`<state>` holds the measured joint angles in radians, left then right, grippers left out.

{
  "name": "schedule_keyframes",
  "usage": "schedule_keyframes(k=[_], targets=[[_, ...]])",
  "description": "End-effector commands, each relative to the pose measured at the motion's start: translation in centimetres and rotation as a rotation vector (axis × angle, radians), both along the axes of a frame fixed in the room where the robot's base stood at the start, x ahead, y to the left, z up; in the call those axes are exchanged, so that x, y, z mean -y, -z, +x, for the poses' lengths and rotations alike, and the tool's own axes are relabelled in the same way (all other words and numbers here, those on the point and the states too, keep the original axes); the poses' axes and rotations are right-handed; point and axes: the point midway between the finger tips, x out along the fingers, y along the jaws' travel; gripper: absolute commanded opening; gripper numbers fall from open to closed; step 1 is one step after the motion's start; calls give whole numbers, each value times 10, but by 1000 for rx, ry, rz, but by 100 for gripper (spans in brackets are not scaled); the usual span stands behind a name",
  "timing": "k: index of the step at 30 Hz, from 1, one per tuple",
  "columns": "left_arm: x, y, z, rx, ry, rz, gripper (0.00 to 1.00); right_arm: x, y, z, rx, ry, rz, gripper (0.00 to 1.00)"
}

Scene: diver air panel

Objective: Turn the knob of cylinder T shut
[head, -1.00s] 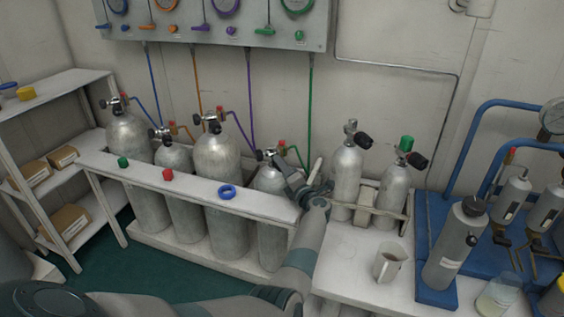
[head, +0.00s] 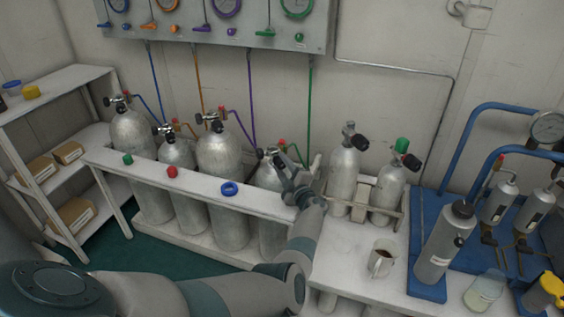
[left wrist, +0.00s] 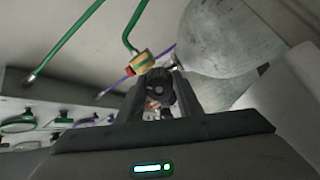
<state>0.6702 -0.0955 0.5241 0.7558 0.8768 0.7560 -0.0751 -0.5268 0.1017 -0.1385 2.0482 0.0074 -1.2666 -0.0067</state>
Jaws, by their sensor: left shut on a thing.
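Four grey cylinders stand in the white rack; I cannot read a letter T on any of them. The rightmost rack cylinder (head: 269,178) has a valve joined to the green hose (head: 296,152). My left gripper (head: 279,161) is at this valve, its arm reaching up from below. In the left wrist view, its two fingers (left wrist: 160,92) are shut on a black ridged knob (left wrist: 159,88), one finger on each side. The grey cylinder (left wrist: 215,40) and green hose (left wrist: 85,35) are beside it. The gripper partly hides the valve in the head view. My right gripper is not in view.
The rack's front rail (head: 190,182) carries green, red and blue caps or rings. The gauge panel (head: 215,25) hangs on the wall behind. Two more cylinders (head: 344,176) stand right of my gripper. A cup (head: 381,259) is on the bench.

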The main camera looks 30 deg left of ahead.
Motion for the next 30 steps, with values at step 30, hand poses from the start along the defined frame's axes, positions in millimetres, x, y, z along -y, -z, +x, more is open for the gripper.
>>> schedule_keyframes(k=[30], targets=[[0,2,-1,-570,3,347,10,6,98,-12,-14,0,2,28]])
